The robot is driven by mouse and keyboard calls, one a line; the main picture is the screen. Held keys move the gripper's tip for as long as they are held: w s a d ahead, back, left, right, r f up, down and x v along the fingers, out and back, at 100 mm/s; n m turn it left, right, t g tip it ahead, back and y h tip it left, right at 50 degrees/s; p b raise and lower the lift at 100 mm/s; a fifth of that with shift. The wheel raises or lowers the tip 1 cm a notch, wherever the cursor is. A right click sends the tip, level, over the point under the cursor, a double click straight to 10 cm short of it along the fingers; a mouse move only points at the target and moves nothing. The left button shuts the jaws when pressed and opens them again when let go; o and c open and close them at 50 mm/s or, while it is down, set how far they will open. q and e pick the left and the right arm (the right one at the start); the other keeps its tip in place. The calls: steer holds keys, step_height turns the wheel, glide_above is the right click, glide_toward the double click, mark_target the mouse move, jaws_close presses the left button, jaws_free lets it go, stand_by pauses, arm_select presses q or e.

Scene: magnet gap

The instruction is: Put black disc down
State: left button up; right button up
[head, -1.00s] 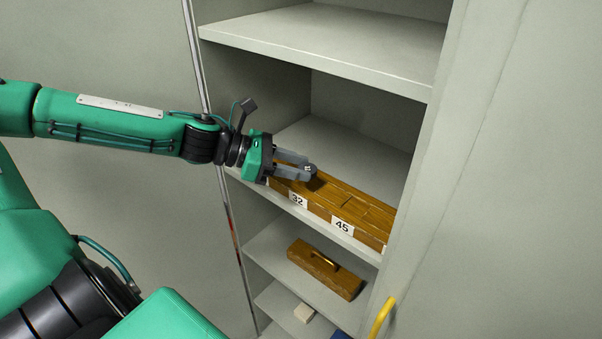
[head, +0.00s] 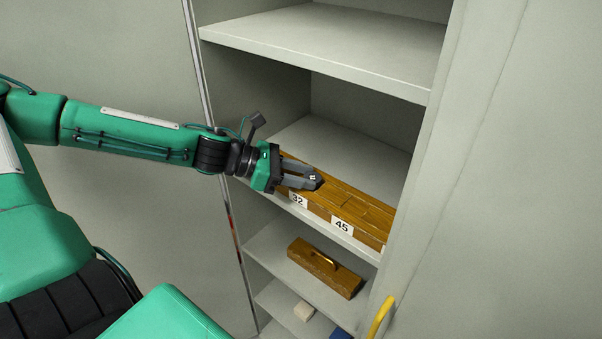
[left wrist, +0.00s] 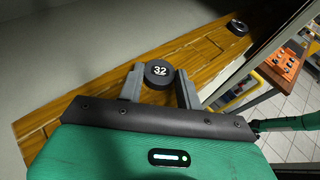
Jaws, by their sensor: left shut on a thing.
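The black disc (left wrist: 160,73), marked 32 in white, is between the fingers of my left gripper (left wrist: 160,85) in the left wrist view. In the head view my left gripper (head: 302,181) is shut on the disc (head: 314,181), at the near edge of a long wooden block on the shelf. The wooden block (head: 350,205) carries white labels 32 (head: 298,200) and 45 (head: 342,225) on its front. I cannot tell whether the disc touches the wood. My right gripper is not in view.
The block stands on a middle shelf of a grey cabinet, with another shelf (head: 320,50) above. Another dark disc (left wrist: 238,27) sits farther along the wood. A yellow handle (head: 381,317) is at lower right.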

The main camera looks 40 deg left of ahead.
arm_select(q)
steer(key=shift+f, duration=0.15)
steer(key=o, duration=0.8)
